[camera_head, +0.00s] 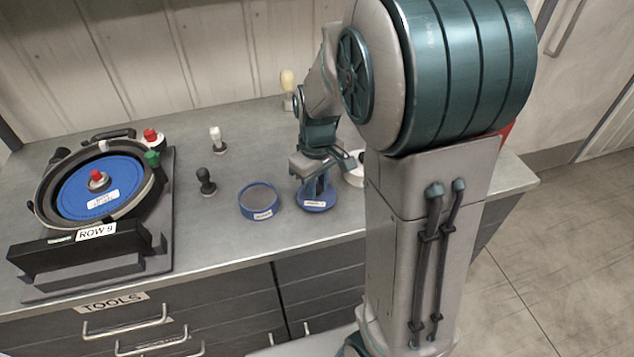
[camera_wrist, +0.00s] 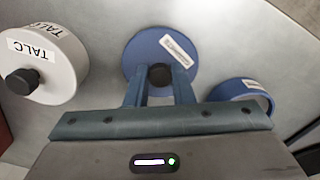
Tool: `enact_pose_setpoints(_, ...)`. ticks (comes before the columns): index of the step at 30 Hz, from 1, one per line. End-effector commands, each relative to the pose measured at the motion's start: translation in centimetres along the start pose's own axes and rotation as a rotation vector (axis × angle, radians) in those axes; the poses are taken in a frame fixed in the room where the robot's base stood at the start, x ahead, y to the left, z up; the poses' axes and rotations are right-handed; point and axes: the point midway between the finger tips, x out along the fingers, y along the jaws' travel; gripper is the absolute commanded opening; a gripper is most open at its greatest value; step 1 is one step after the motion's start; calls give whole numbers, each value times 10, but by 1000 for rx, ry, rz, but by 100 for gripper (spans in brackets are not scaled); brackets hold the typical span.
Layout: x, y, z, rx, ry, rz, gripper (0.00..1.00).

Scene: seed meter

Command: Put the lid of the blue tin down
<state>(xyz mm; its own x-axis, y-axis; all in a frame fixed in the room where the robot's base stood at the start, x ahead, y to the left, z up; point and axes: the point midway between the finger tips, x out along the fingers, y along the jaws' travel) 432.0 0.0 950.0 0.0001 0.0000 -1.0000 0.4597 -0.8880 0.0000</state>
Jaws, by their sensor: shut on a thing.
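The blue tin (camera_head: 260,201) stands open on the bench, with grey contents level inside it. Its blue lid (camera_head: 316,201), with a white label, is just to the right of the tin, at or very near the bench top; I cannot tell if it touches. My gripper (camera_head: 317,184) points down over the lid. In the wrist view my gripper (camera_wrist: 160,78) is shut on the dark knob at the middle of the lid (camera_wrist: 140,62). The tin (camera_wrist: 240,90) shows at the right there, partly hidden by my gripper.
A white talc tin (camera_wrist: 62,62) with a dark knob stands close beside the lid. A black-handled tool (camera_head: 206,183) and a white-handled one (camera_head: 217,141) stand behind the tin. The seed meter (camera_head: 100,190) fills the bench's left. Bare bench (camera_head: 225,240) lies in front.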

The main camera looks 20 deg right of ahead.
Motion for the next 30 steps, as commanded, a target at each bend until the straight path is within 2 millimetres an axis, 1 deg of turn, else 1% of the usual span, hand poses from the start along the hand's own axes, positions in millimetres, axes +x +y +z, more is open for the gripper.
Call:
enact_pose_setpoints(4, 0, 0, 0, 0, 0, 0, 0)
enact_pose_setpoints(8, 5, 0, 0, -1, 0, 0, 0)
enact_pose_setpoints(9, 3, 0, 0, -1, 0, 0, 30)
enact_pose_setpoints(10, 3, 0, 0, -1, 0, 0, 38)
enact_pose_setpoints(11, 3, 0, 0, -1, 0, 0, 43)
enact_pose_setpoints(19, 2, 0, 0, -1, 0, 0, 43)
enact_pose_setpoints(23, -5, 0, 0, -1, 2, 1, 43)
enact_pose_setpoints(26, -20, 0, -1, -2, 5, 1, 43)
enact_pose_setpoints(30, -52, 0, -1, -2, 6, 2, 43)
